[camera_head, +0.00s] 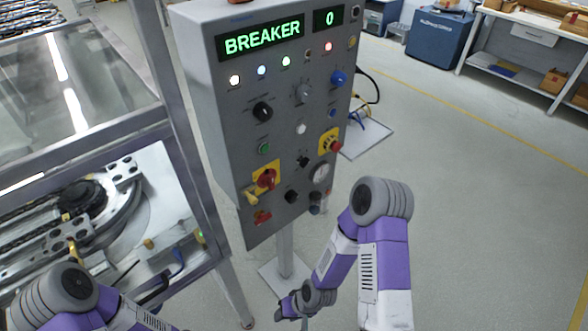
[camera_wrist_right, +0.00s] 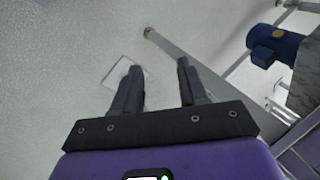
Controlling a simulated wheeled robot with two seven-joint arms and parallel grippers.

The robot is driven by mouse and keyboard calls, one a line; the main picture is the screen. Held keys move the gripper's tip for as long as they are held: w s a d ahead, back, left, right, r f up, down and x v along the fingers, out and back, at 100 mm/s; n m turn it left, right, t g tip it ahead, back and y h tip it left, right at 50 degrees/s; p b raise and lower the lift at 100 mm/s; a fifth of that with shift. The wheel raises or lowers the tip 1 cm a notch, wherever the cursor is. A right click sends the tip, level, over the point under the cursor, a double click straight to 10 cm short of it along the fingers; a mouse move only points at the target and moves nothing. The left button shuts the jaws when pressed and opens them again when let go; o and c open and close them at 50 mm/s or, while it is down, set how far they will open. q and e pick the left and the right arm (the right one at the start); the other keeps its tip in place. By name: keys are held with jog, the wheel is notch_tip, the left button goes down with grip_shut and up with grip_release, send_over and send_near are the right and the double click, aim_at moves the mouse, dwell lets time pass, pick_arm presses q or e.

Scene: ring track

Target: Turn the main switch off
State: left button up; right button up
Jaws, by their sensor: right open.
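A grey control panel (camera_head: 228,130) stands on a post, and its green display (camera_head: 262,38) reads "BREAKER" and "0". A red rotary switch on a yellow plate (camera_head: 266,180), which looks like the main switch, sits low on the panel's left side. A yellow tag or lever piece hangs beside it, and a red part (camera_head: 262,218) is below. My right arm reaches in from the lower right, with its hand low, below and apart from the panel. In the right wrist view my right gripper (camera_wrist_right: 158,78) is open and empty, over the floor. My left gripper is outside the picture.
The panel also bears a red emergency button on yellow (camera_head: 333,146), a black knob (camera_head: 263,111), a blue knob (camera_head: 338,77) and several lamps. A framed machine with a ring track (camera_head: 110,215) stands on the left.

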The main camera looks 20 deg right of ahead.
jog(key=w+d+r+n+t, duration=0.15)
jog(key=w+r+t, duration=0.25)
jog(key=w+r, duration=0.5)
jog(key=n+t, duration=0.5)
jog(key=t, duration=0.2)
send_near(271, 176)
jog(key=w, duration=0.2)
jog(key=x, duration=0.2)
jog(key=b+x, duration=0.1)
jog(key=x, duration=0.1)
jog(key=f+b+x, duration=0.1)
jog(key=x, duration=0.1)
jog(key=shift+s+a, duration=0.2)
jog(key=shift+a, duration=0.05)
jog(key=shift+w+a, duration=0.15)
jog(key=shift+w, duration=0.2)
jog(key=shift+c, duration=0.3)
